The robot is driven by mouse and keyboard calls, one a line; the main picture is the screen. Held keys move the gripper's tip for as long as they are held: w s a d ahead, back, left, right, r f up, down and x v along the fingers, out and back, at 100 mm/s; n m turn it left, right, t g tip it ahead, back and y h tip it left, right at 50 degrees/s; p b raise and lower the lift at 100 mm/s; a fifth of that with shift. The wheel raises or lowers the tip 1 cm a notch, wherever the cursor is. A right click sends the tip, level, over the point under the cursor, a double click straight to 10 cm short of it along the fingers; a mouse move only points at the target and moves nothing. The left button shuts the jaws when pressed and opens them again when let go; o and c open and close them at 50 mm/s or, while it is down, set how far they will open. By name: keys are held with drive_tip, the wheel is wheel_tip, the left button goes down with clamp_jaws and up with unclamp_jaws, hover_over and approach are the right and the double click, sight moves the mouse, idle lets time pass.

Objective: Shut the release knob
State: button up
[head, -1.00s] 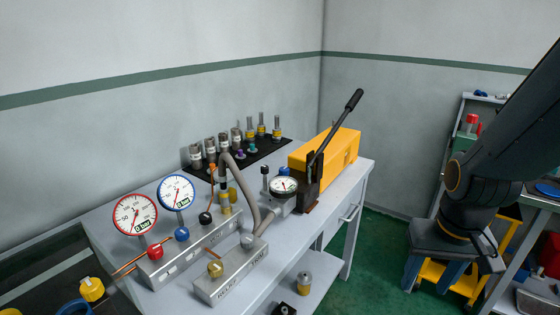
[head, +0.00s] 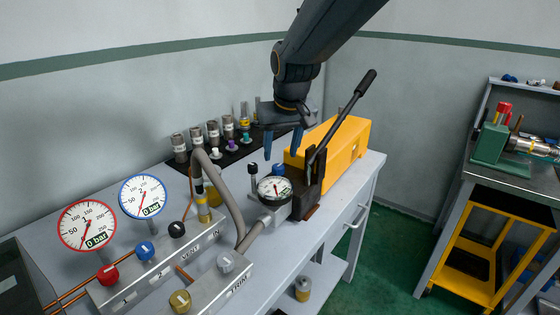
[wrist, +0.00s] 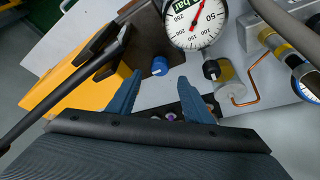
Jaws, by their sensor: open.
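The yellow hand pump (head: 345,140) stands on the bench with its black lever (head: 340,120) raised. A small blue knob (head: 279,169) sits on the pump's front block, behind the round gauge (head: 274,190); no label on it is readable. It also shows in the wrist view (wrist: 160,66), in line with the gap between my fingertips and beyond them. A black knob (head: 252,168) is left of it, also in the wrist view (wrist: 211,69). My gripper (head: 283,148) is open and empty, pointing down just above the blue knob, apparently not touching it.
The lever rises close to the right of my gripper. Fittings stand on a black mat (head: 235,155) behind it. A valve block (head: 150,270) with coloured knobs, two gauges and a grey hose are at left. A green vise (head: 490,145) is at right.

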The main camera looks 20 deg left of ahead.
sight(278, 166)
drive_tip(key=shift+p+x, duration=0.45)
drive_tip(key=shift+x, duration=2.4)
drive_tip(key=shift+d, duration=0.1)
drive_tip(key=shift+c, duration=0.3)
drive_tip(key=c, duration=1)
